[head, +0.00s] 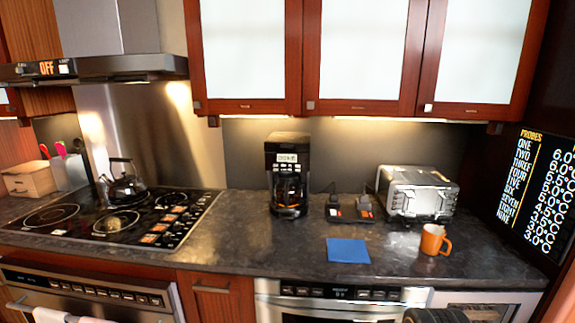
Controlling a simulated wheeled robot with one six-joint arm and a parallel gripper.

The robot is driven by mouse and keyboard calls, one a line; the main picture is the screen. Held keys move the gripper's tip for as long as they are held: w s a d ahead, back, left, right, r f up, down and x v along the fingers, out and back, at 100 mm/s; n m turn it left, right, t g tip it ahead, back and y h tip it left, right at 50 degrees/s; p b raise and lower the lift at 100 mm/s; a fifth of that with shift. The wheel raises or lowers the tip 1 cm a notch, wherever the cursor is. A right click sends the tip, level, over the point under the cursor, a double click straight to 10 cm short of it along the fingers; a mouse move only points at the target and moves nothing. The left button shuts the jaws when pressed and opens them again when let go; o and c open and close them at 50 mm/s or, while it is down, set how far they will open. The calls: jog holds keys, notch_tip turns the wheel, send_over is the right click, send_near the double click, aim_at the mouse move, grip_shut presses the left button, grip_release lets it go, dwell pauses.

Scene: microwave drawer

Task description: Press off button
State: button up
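The microwave drawer (340,307) sits under the counter at the bottom centre, and its lower part is cut off by the picture edge. Its dark control strip (325,292) carries a row of small buttons and a display. The labels are too small to read, so I cannot tell which one is off. A dark ribbed part at the bottom edge, right of the drawer's middle, may be mine. No gripper fingers show.
On the counter stand a coffee maker (287,175), a toaster (417,194), an orange mug (434,240) and a blue mat (348,250). A cooktop (115,222) with a kettle (122,184) is at left, above an oven (85,290). A dark display (540,190) is at right.

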grip_shut()
dwell(1.4)
